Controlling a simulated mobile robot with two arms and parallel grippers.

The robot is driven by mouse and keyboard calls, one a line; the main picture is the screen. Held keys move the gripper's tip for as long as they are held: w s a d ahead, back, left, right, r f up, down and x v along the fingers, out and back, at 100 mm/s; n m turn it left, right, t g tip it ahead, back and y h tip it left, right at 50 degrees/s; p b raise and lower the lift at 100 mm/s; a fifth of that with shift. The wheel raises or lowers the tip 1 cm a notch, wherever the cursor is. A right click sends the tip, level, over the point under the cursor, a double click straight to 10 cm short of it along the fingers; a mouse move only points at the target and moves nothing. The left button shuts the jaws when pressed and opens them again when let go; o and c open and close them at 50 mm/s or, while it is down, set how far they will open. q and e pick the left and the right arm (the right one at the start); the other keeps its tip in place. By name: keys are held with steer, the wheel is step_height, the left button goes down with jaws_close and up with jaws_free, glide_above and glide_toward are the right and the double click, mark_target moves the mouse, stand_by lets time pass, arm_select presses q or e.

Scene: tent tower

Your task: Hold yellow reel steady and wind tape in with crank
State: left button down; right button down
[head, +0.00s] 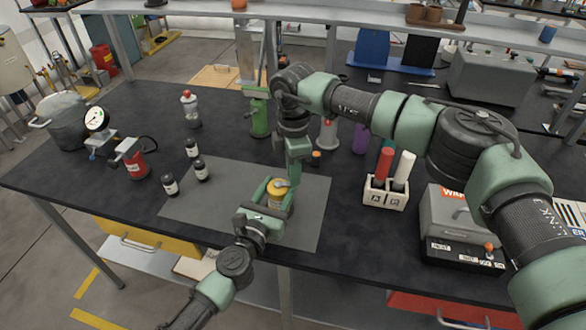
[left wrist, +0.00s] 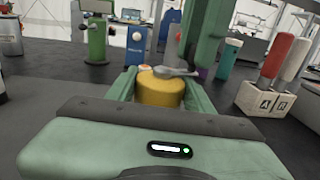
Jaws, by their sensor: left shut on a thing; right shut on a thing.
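The yellow reel (head: 275,200) stands on the grey mat, with a grey crank (head: 281,184) on its top. My left gripper (head: 278,193) is shut on the reel, one green finger on each side. In the left wrist view the reel (left wrist: 160,92) sits between these fingers, and the crank (left wrist: 176,72) lies across its top. My right gripper (head: 292,178) reaches down from above and is shut at the crank; its fingers also show in the left wrist view (left wrist: 190,60). Its exact grip is partly hidden. I cannot make out the tape.
The grey mat (head: 315,215) is mostly clear around the reel. Several dark bottles (head: 201,170) stand to the left, near a red can (head: 136,165). A green device (head: 259,118) stands behind. A white holder (head: 385,194) with red and white tubes stands right.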

arm_select(q)
steer(key=shift+a+f, duration=0.1)
steer(key=shift+a, duration=0.05)
arm_select(e)
steer(key=shift+s+a+m, duration=0.1)
steer(key=shift+s+m, duration=0.25)
steer(key=shift+m, duration=0.55)
steer(key=c, duration=1.4)
jaws_free()
steer(key=shift+r, duration=0.15)
step_height(320, 180, up, 12)
steer(key=shift+f, duration=0.1)
arm_select(q)
steer(key=c, duration=0.5)
jaws_free()
